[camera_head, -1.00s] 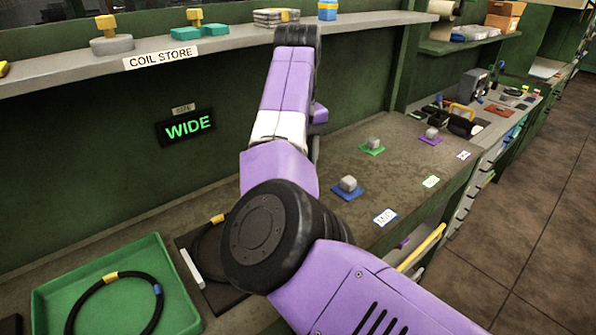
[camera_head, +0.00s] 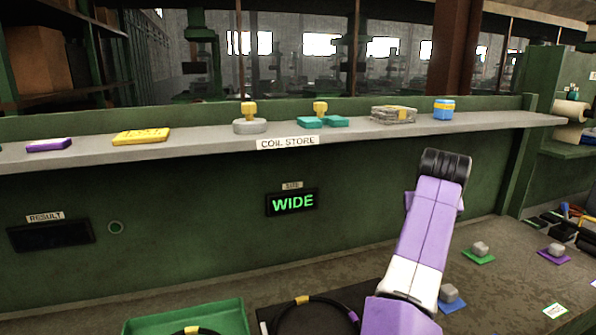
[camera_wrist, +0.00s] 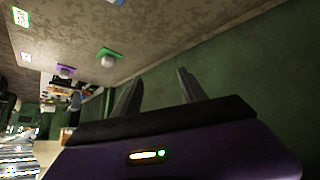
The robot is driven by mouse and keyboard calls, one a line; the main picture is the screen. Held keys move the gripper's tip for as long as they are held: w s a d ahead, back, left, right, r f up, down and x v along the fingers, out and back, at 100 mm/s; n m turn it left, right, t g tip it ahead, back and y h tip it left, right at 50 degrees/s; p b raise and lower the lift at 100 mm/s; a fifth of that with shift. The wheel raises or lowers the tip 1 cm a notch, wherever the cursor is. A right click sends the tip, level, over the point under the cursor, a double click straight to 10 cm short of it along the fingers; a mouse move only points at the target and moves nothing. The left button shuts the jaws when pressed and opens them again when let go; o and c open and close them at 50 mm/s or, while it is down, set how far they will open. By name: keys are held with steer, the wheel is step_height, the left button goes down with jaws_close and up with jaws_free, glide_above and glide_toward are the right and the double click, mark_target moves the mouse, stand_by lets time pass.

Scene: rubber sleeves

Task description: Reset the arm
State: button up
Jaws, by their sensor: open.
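My gripper (camera_wrist: 160,77) shows in the wrist view with its two dark fingers spread apart and nothing between them. It points past the bench top towards the green back wall. In the head view my purple and white arm rises at the right in front of the wall, and its black joint (camera_head: 447,165) is near the shelf's height. My gripper cannot be made out in the head view.
A grey shelf (camera_head: 205,142) labelled COIL STORE holds several small parts. A lit display (camera_head: 292,202) reads WIDE; the result display (camera_head: 50,234) is dark. A green tray (camera_head: 225,315) and a dark ring (camera_head: 320,301) lie in front. Grey blocks on coloured pads (camera_head: 478,257) stand right.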

steer(key=s+d+f+t+h, duration=0.3)
steer(key=s+d+t+h, duration=0.2)
steer(key=s+d+t, duration=0.25)
steer(key=s+a+f+n+y, duration=0.1)
steer(key=s+a+f+y, duration=0.2)
steer(key=s, duration=1.4)
steer(key=s+a+f+y, duration=0.2)
steer(key=s+a+f, duration=0.4)
steer(key=s, duration=1.2)
steer(key=s+a+f+n+y, duration=0.1)
steer(key=s+a+f+y, duration=0.2)
steer(key=s+a, duration=0.6)
steer(key=s+f, duration=0.1)
steer(key=s, duration=0.8)
steer(key=shift+a+f+n+y, duration=0.2)
steer(key=shift+f+n+y, duration=0.05)
steer(key=shift+n+y, duration=0.05)
